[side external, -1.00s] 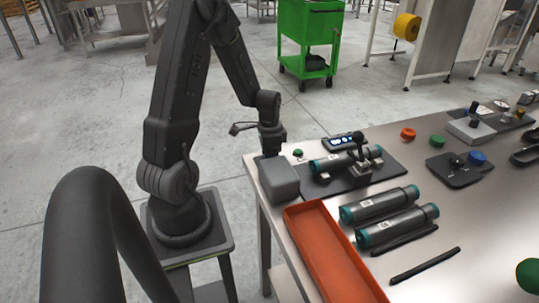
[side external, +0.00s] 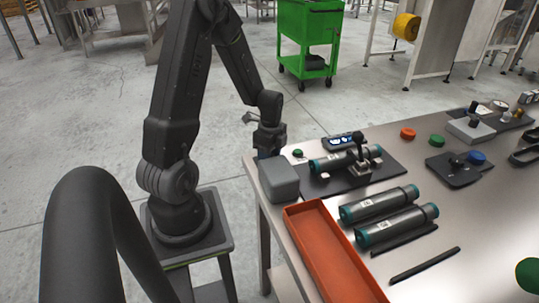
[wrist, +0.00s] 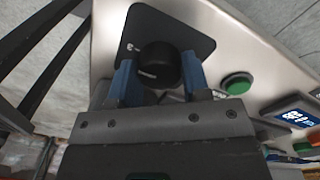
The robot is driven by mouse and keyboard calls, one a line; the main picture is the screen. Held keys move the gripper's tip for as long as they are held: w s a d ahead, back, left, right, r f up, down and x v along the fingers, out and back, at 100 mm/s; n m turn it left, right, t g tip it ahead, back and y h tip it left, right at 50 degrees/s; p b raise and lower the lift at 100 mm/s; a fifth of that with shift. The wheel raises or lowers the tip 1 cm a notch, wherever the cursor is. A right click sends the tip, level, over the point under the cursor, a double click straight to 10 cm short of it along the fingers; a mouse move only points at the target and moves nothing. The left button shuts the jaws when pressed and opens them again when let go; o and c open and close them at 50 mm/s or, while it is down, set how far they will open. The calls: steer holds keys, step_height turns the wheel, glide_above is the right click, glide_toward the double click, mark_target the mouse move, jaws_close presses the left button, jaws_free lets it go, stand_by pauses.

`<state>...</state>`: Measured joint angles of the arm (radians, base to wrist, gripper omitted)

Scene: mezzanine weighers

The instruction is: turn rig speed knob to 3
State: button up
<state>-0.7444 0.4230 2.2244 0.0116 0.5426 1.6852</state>
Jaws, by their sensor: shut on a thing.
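In the wrist view, a round black knob (wrist: 158,62) with a small pale marking stands on a dark plate (wrist: 185,24). The blue fingers of my gripper (wrist: 158,77) are shut on it, one at each side. In the side view, my gripper (side external: 268,152) is low at the table's left corner, behind the grey box (side external: 278,180). The knob is hidden there.
In the wrist view, a green button (wrist: 237,84) and a blue display (wrist: 298,112) lie right of the knob. In the side view, a clamped cylinder (side external: 332,163), two loose cylinders (side external: 385,203) and an orange tray (side external: 322,250) are on the table.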

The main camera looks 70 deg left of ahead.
steer(key=shift+m, duration=0.3)
steer(key=o, duration=0.9)
steer(key=r, duration=1.3)
steer(key=shift+w+a+r, duration=0.2)
steer(key=shift+w+r, duration=0.1)
steer(key=shift+r, duration=0.1)
steer(key=s+d+r+n+t, duration=0.2)
steer(key=d+r+n, duration=0.1)
steer(key=d, duration=0.5)
steer(key=s+d+r+n+t, duration=0.2)
steer(key=s+d+r+n, duration=0.1)
steer(key=d, duration=0.5)
steer(key=s+d+r+n+t, duration=0.2)
steer(key=d+r+n, duration=0.1)
steer(key=d+n, duration=0.2)
steer(key=shift+s+d+r, duration=0.1)
steer(key=shift+d, duration=0.6)
steer(key=shift+s+d+r, duration=0.1)
steer(key=shift+d, duration=0.6)
